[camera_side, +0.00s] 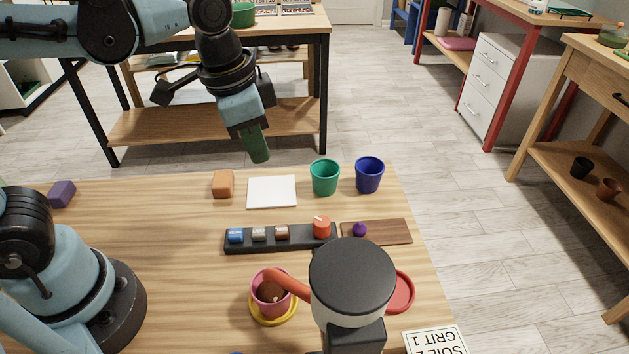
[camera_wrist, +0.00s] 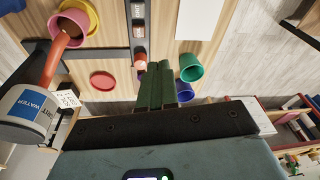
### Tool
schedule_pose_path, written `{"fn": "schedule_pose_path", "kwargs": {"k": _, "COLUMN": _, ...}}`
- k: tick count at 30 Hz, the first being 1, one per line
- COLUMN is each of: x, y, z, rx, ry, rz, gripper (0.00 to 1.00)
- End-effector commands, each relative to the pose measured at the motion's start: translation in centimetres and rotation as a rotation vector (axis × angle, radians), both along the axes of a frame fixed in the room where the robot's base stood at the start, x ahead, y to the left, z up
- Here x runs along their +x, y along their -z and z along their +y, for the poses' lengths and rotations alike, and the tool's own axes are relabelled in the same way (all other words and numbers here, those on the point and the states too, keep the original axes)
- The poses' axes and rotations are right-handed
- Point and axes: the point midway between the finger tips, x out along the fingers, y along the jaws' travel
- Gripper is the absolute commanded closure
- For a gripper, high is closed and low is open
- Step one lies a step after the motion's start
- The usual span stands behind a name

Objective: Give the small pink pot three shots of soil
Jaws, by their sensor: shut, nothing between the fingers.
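The small pink pot (camera_side: 257,291) stands on a yellow saucer (camera_side: 291,314), with brown material inside. A dispenser (camera_side: 352,275) with a dark round lid reaches its orange spout (camera_side: 290,283) over the pot. In the wrist view its label (camera_wrist: 30,105) partly reads WATER, and the pink pot (camera_wrist: 80,17) is at the top left. A dark panel (camera_side: 262,245) carries a blue button (camera_side: 235,235), a grey-beige button (camera_side: 259,233), a brown button (camera_side: 282,232) and an orange-red knob (camera_side: 322,228). My gripper (camera_side: 260,158) is shut and empty, raised behind the panel.
A green pot (camera_side: 324,177), blue pot (camera_side: 369,175), white pad (camera_side: 271,191) and orange block (camera_side: 222,184) stand behind the panel. A purple knob (camera_side: 360,229) sits on a brown board (camera_side: 391,232). A red saucer (camera_side: 403,292) and card (camera_side: 436,342) lie at the right.

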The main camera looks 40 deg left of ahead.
Motion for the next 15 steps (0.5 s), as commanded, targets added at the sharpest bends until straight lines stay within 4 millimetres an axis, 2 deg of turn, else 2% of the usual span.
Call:
{"fn": "schedule_pose_path", "kwargs": {"k": 1, "x": 0.1, "y": -0.2, "z": -1.0, "rx": 0.015, "ry": 0.053, "rz": 0.035, "gripper": 1.00}}
{"fn": "schedule_pose_path", "kwargs": {"k": 6, "x": -0.1, "y": -0.7, "z": -3.0, "rx": 0.054, "ry": 0.179, "rz": 0.130, "gripper": 1.00}}
{"fn": "schedule_pose_path", "kwargs": {"k": 15, "x": -0.2, "y": -0.9, "z": -3.8, "rx": 0.072, "ry": 0.238, "rz": 0.175, "gripper": 1.00}}
